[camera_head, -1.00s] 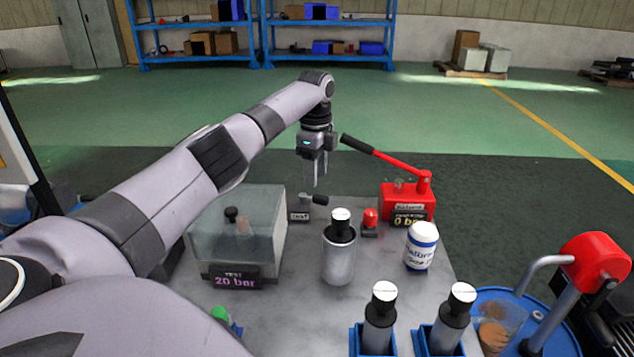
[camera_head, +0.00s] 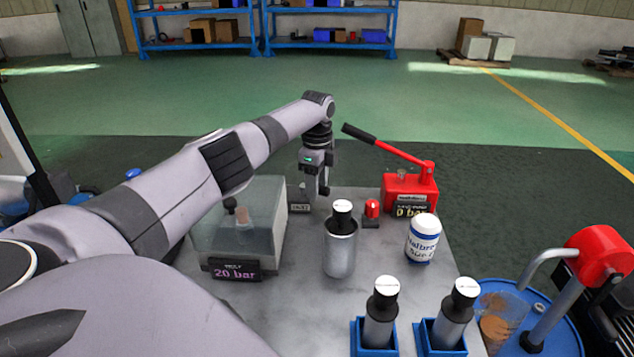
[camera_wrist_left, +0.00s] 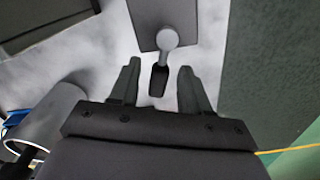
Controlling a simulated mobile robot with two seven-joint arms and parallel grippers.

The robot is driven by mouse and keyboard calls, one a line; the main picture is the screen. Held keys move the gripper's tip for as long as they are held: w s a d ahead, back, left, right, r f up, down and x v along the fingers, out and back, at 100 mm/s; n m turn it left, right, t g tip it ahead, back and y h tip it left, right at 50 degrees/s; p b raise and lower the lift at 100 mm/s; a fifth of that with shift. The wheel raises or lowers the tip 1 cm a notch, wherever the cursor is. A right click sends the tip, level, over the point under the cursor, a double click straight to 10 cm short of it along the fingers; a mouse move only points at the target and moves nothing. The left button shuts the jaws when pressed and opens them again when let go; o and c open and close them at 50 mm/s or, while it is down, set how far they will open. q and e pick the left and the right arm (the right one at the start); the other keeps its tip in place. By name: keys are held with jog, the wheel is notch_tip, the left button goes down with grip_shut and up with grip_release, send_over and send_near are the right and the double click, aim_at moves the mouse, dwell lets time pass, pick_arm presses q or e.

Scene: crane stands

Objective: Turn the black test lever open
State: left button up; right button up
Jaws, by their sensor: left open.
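The black test lever (camera_wrist_left: 159,80) shows in the left wrist view, pointing from a round grey pivot on a grey block (camera_wrist_left: 150,22) down between my fingers. My left gripper (camera_wrist_left: 159,68) is open, one finger on each side of the lever, with gaps visible on both sides. In the head view my left gripper (camera_head: 317,190) points down at the small block labelled TEST (camera_head: 299,208) and hides most of the lever. My right gripper is not in view.
A clear box with a "20 bar" display (camera_head: 235,270) stands left of the block. A red pump with a long handle (camera_head: 408,190), a small red knob (camera_head: 372,208), a steel cylinder (camera_head: 340,255) and a white bottle (camera_head: 423,238) stand close on the right.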

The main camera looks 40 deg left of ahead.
pick_arm(q)
grip_shut()
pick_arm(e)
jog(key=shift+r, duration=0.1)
